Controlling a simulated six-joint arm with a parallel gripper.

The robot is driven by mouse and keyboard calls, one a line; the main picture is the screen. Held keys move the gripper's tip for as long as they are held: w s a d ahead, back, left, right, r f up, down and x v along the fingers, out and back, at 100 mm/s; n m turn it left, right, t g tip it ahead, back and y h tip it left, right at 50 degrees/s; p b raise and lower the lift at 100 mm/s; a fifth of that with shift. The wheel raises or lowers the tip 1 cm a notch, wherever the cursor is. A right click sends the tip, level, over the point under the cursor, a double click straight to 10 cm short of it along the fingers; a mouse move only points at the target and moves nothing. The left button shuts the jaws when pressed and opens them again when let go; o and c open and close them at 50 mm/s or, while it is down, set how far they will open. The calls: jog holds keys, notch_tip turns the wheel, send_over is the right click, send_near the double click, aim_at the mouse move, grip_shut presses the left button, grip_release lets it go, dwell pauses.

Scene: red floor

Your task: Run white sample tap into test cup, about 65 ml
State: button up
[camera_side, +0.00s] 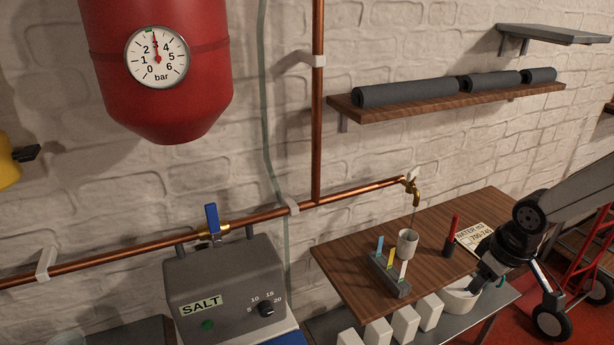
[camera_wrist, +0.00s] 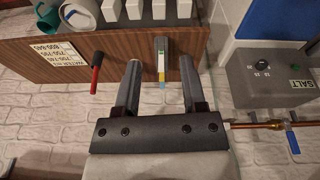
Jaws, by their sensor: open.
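The sample tap (camera_side: 414,190) is brass with a small white handle (camera_side: 411,175), on the end of the copper pipe in the side view. A thin line runs down from its spout toward the cup; it looks like a water stream, but is too fine to be sure. The pale test cup (camera_side: 407,242) is upright below the spout, by the strip rack; its level cannot be read. My gripper (camera_side: 482,274) is at the table's right side, away from tap and cup. In the wrist view my gripper (camera_wrist: 160,66) is open and empty. I cannot make out tap or cup there.
The strip rack (camera_side: 392,279) with coloured strips stands near the cup. A red marker (camera_side: 454,229), a water card (camera_side: 474,237) and a white bowl (camera_side: 459,299) are to its right. White boxes (camera_side: 405,322) stand in front. The grey SALT unit (camera_side: 226,280) is left.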

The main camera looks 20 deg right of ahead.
jog(key=shift+s+a+r+m, duration=0.1)
jog(key=shift+s+m, duration=0.25)
jog(key=shift+m, duration=0.15)
jog(key=shift+o, duration=0.4)
jog(key=o, duration=0.4)
jog(key=shift+c, duration=0.2)
jog(key=shift+o, duration=1)
jog(key=shift+w+t, duration=0.2)
jog(key=shift+t, duration=0.1)
jog(key=n+t+y, duration=0.5)
jog(key=t+y, duration=0.3)
jog(key=t, duration=0.6)
send_near(415, 173)
jog(key=shift+x, duration=1.4)
jog(key=shift+w, duration=0.1)
jog(key=shift+x, duration=3.8)
